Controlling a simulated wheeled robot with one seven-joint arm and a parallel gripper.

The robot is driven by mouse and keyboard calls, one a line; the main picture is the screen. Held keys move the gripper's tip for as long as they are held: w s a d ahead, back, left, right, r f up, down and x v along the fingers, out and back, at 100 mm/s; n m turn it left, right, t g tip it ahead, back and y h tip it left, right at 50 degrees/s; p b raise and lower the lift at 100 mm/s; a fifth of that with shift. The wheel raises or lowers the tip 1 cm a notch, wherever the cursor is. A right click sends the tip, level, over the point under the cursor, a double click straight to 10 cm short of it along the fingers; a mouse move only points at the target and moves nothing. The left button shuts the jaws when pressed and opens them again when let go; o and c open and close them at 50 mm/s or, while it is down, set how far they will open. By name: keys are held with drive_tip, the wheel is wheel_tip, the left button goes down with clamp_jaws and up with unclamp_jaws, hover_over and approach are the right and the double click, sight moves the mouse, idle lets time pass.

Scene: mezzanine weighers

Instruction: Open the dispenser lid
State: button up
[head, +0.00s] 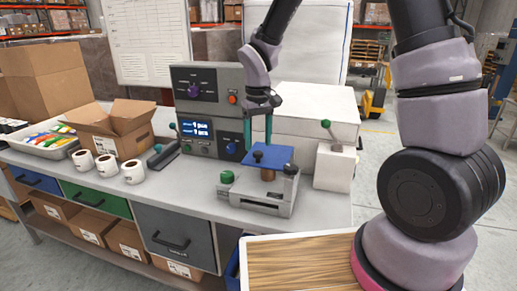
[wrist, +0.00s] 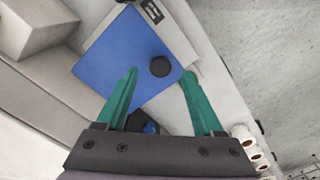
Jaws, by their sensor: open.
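The blue lid (head: 279,156) is a flat square plate with a round black knob (head: 257,156). It sits over a grey bench device (head: 262,198), which I take to be the dispenser; a brown cylinder (head: 268,174) shows under the lid. My gripper (head: 258,145) points down over the lid with its green fingers apart. In the wrist view the lid (wrist: 120,45) lies below my gripper (wrist: 160,73). The knob (wrist: 160,67) appears between the two fingertips, with a gap on each side. I cannot tell the exact height of the fingertips above the lid.
A grey control unit (head: 208,80) with a lit display stands behind, left of the gripper. A white block with a green-knobbed lever (head: 335,165) stands to the right. White rolls (head: 132,171) and an open carton (head: 112,130) are on the left.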

sight(258, 152)
drive_tip(key=shift+f, duration=1.55)
clamp_jaws()
